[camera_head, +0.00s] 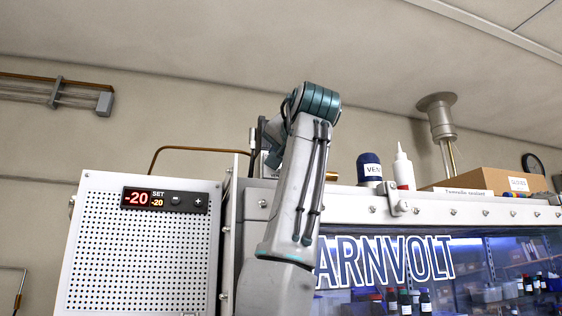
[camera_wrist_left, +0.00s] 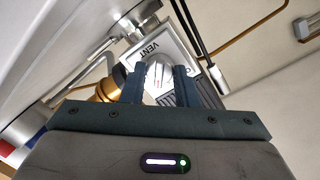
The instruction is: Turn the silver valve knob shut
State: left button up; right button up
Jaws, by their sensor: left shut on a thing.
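The silver valve knob (camera_wrist_left: 159,74) shows in the left wrist view, in front of a pale plate (camera_wrist_left: 150,50) lettered VENT. My left gripper (camera_wrist_left: 160,80) has one dark finger on each side of the knob and is shut on it. The fingers cover the knob's sides, and its exact turn angle is hard to read. In the head view my left arm rises in the middle and bends over toward the top of the cabinet; the knob is hidden there. My right gripper is in neither view.
A brass fitting (camera_wrist_left: 104,90) sits close beside the left finger. A copper pipe (camera_head: 190,149) runs behind the white control box (camera_head: 140,250), whose display reads -20. A dark-blue-capped container (camera_head: 369,168), a white bottle (camera_head: 403,168) and a cardboard box (camera_head: 490,181) stand on the cabinet top.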

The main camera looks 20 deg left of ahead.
pick_arm(q)
jog(key=shift+m, duration=0.4)
jog(key=o, duration=0.9)
jog(key=shift+o, duration=0.3)
jog(key=shift+w, duration=0.1)
